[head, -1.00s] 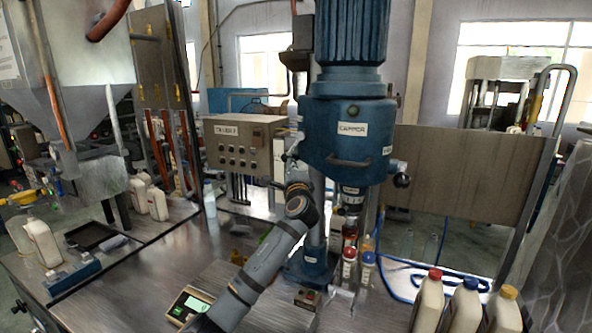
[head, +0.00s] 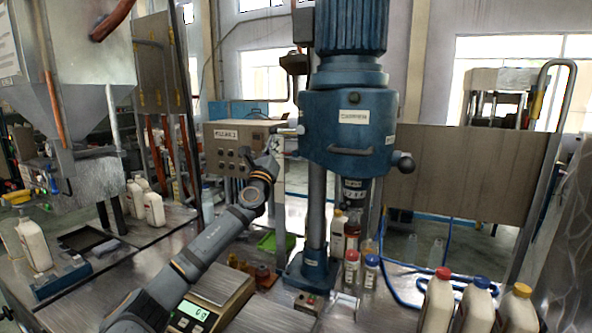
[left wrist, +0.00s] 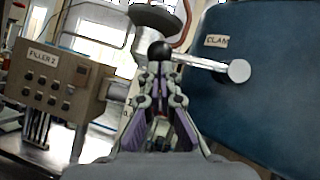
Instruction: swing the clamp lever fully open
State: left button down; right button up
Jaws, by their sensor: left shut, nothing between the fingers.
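The clamp lever shows in the left wrist view as a pale rod (left wrist: 200,62) from a silver hub (left wrist: 238,71) on the blue clamp head (left wrist: 270,110) to a black ball knob (left wrist: 160,51). In the head view the lever (head: 289,131) sticks out left from the blue clamp head (head: 348,135). My left gripper (left wrist: 160,72) is shut and empty, its fingertips right at the ball knob. I cannot tell whether they touch. In the head view my left gripper (head: 275,147) is small, just below the lever's outer end. My right gripper is out of view.
The FILLER 2 control box (head: 236,148) stands close left of the gripper. A scale (head: 205,305) and several bottles (head: 350,268) stand on the bench below. A round knob (head: 405,163) sticks out right of the head.

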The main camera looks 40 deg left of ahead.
pick_arm(q)
jog(key=shift+s+a+r+m+t+h, duration=0.1)
jog(key=shift+a+r+m+t+h, duration=0.2)
jog(key=shift+r+m, duration=0.25)
jog(key=shift+a+r+m+t+h, duration=0.1)
jog(key=shift+r+m+t+h, duration=0.1)
jog(key=shift+r+m+h, duration=0.3)
